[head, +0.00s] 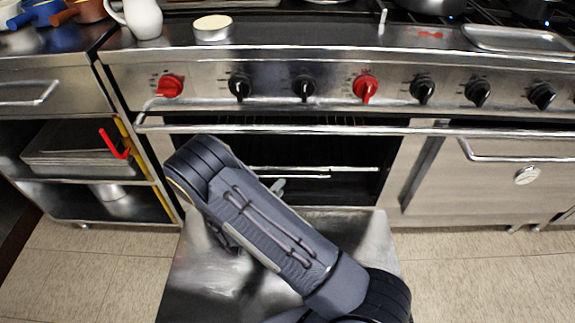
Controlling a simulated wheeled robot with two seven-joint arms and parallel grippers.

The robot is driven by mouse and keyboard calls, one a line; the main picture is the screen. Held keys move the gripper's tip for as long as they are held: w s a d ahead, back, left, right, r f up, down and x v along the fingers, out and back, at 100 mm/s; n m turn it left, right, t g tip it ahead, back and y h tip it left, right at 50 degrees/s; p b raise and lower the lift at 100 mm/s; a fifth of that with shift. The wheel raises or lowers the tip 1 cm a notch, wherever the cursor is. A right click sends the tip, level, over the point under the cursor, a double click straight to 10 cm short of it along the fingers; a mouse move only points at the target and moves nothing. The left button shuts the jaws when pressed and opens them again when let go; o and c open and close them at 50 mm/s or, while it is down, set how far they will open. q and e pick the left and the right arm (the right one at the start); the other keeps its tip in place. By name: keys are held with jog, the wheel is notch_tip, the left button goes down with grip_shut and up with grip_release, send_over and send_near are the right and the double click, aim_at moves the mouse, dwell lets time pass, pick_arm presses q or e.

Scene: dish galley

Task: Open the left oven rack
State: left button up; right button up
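The left oven (345,190) is open, with a dark inside. Its door (370,240) is folded down toward me as a bare metal panel. The oven rack (345,168) shows as thin bright horizontal bars inside the opening; its left part is hidden behind my arm. My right arm comes in from the lower right and crosses the door and the opening's left part. My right gripper (278,187) is mostly hidden behind that arm; only a small grey piece shows by the rack bars. I cannot tell its finger state or whether it touches the rack. My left gripper is out of view.
A long rail (320,130) runs across the range front, below red and black knobs (366,88). A second, closed oven door (490,185) is on the right. Open shelves with stacked trays (80,148) are on the left. Tiled floor is clear on both sides.

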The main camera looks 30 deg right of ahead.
aim_at(284, 176)
jog(key=shift+w+d+f+n+t+b, duration=0.25)
jog(key=shift+w+d+f+n+b, duration=0.15)
jog(key=shift+w+d, duration=0.55)
jog(key=shift+w+d+f+n+t+b, duration=0.25)
jog(key=shift+w+d+f+n, duration=0.1)
jog(key=shift+w+d, duration=0.55)
jog(key=shift+w+d+f+n+t+b, duration=0.2)
jog(key=shift+w+d+f+n+b, duration=0.2)
jog(key=shift+w+d, duration=0.55)
jog(key=shift+a, duration=0.1)
grip_shut()
jog(key=shift+s+f+y, duration=0.1)
jog(key=shift+y, duration=0.2)
